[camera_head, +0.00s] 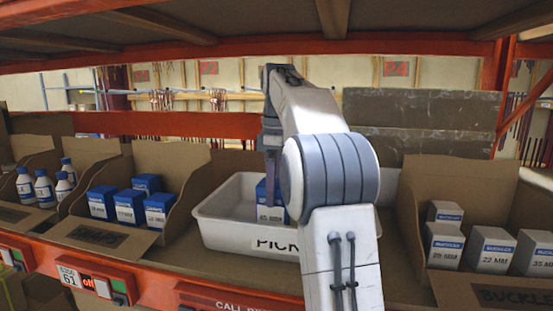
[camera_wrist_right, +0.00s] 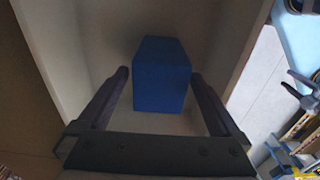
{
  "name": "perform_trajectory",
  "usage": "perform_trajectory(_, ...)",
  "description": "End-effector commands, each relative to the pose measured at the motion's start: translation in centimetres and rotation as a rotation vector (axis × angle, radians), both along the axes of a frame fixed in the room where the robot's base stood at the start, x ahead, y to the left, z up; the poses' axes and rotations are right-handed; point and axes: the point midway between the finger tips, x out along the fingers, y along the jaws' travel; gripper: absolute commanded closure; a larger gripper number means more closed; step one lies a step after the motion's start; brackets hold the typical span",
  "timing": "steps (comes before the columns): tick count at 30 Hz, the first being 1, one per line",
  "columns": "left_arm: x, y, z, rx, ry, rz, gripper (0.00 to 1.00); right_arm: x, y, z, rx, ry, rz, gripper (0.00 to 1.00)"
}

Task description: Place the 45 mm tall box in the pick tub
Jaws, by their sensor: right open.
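The white pick tub (camera_head: 222,228) stands in the middle of the shelf, its front label partly hidden by my right arm. A blue and white box (camera_head: 262,192) with "45" on its label stands inside the tub; my arm hides its right part. In the right wrist view the blue box (camera_wrist_right: 162,80) is on the tub floor, between and just beyond the fingertips. My right gripper (camera_wrist_right: 160,76) is open, a finger on either side of the box, with small gaps showing. My left gripper is not in view.
A cardboard bin (camera_head: 140,240) with several blue boxes (camera_head: 130,205) is left of the tub, and one with white bottles (camera_head: 44,188) is farther left. Grey boxes (camera_head: 490,250) sit in a bin at right. An orange beam (camera_head: 170,124) crosses behind, and a shelf hangs above.

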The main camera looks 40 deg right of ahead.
Motion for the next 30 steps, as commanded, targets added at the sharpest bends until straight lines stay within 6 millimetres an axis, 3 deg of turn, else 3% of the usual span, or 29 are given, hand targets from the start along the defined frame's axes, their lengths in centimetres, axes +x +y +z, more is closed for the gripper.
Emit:
perform_trajectory(1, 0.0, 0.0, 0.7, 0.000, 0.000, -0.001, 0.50, 0.1, -0.1, 1.4, -0.001, -0.002, -0.001, 0.00)
perform_trajectory(6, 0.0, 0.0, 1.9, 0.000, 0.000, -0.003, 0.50, 0.0, -0.1, 4.5, -0.001, -0.002, -0.001, 0.00)
perform_trajectory(12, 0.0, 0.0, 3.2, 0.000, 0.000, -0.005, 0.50, -0.1, -0.2, 6.9, 0.000, 0.000, -0.001, 0.00)
perform_trajectory(30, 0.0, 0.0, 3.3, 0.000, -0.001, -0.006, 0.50, -0.2, -0.2, 7.3, 0.001, 0.001, 0.000, 0.00)
